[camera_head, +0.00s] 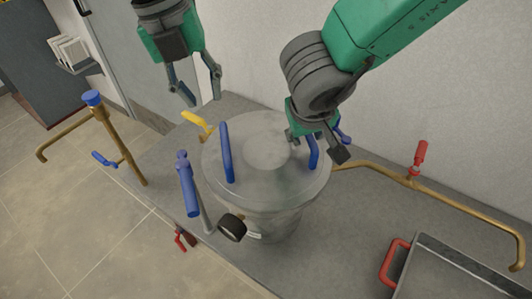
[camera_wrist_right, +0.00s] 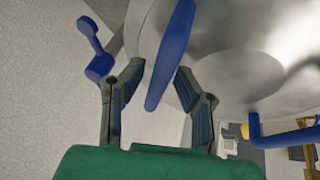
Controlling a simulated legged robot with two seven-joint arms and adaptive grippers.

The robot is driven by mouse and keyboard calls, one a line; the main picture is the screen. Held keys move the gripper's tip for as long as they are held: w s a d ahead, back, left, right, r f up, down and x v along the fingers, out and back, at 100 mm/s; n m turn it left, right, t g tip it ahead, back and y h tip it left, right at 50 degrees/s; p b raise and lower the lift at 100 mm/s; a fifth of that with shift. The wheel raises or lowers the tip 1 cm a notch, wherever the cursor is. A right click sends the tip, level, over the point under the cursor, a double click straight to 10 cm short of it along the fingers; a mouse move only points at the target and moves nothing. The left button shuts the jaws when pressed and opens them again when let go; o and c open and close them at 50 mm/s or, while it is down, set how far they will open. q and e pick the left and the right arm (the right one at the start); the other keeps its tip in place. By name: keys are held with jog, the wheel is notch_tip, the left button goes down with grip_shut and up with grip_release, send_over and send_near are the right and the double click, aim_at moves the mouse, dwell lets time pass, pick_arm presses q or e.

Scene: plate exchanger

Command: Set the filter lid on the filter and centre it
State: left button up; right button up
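The filter lid (camera_head: 265,153) is a round grey metal disc with two blue handles, the left handle (camera_head: 227,153) and the right handle (camera_head: 313,152). It lies over the top of the metal filter (camera_head: 280,224); I cannot tell whether it is exactly centred. My right gripper (camera_head: 318,146) is at the right handle. In the right wrist view, its fingers (camera_wrist_right: 160,80) are open on either side of the blue handle (camera_wrist_right: 172,45), with small gaps visible. The lid underside or face (camera_wrist_right: 235,45) fills the upper right there. My left gripper (camera_head: 199,97) is open and empty, above and behind the lid's left side.
A blue valve lever (camera_head: 187,185) and a black gauge (camera_head: 232,228) stand close in front of the filter. A yellow lever (camera_head: 197,122) is behind left. Brass pipes (camera_head: 122,140) run at both sides. A grey box with a red handle (camera_head: 395,262) stands front right.

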jog(key=v, duration=1.2)
jog(key=shift+w, duration=0.1)
jog(key=shift+f, duration=0.1)
